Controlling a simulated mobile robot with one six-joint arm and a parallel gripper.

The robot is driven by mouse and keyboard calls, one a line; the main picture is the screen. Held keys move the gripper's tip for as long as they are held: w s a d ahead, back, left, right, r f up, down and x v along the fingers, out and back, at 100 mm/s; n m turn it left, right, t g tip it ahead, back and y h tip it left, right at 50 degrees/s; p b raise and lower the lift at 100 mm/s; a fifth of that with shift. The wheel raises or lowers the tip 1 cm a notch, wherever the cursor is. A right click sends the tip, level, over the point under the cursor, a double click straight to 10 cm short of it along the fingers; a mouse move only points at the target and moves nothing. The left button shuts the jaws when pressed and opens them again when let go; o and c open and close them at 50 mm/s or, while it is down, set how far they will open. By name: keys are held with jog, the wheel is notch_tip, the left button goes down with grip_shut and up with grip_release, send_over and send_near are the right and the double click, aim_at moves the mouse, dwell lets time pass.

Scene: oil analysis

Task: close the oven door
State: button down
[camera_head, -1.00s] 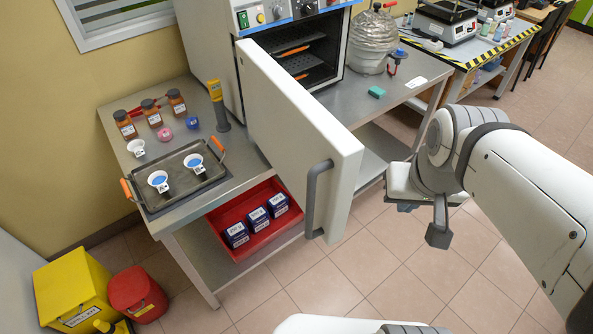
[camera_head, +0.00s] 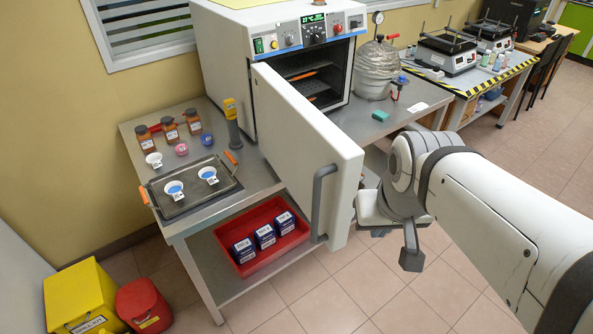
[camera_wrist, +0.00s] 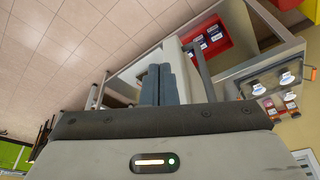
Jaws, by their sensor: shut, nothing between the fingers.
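The white oven (camera_head: 235,50) stands on the metal bench with its door (camera_head: 318,150) swung wide open towards me. The door's grey bar handle (camera_head: 322,205) is on its free edge. My gripper (camera_head: 410,258) is to the right of the door, apart from the handle in the picture. In the wrist view, my gripper's two dark fingers (camera_wrist: 159,85) are together, with nothing between them. A pale panel, likely the door (camera_wrist: 140,72), lies beyond the fingers, and a grey bar, likely the handle (camera_wrist: 203,72), is to their right. The oven's chamber (camera_head: 315,75) with its racks is visible.
A tray (camera_head: 170,210) with white cups sits on the bench (camera_head: 262,182), near bottles and a yellow device (camera_head: 231,112). A red bin (camera_head: 283,258) with blue boxes is on the shelf below.

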jog(key=w+a+f+n+h+b, duration=0.1)
jog(key=w+a+n+h, duration=0.2)
jog(key=a+n, duration=0.45)
jog(key=w+a+f+n+g+h+b, duration=0.1)
jog(key=w+a+n+h+b, duration=0.2)
jog(key=a+n, duration=0.45)
jog(key=w+a+f+n+h, duration=0.1)
jog(key=w+a+n+h, duration=0.25)
jog(key=a+n, duration=0.4)
jog(key=w+d+f+m+p, duration=0.1)
jog(key=w+d+f+p, duration=0.1)
jog(key=d+f, duration=0.5)
jog(key=shift+w+d+f+y, duration=0.15)
jog(key=shift+w+d+y, duration=0.45)
jog(key=shift+d, duration=0.5)
jog(key=shift+w+m, duration=0.1)
jog(key=shift+m, duration=0.15)
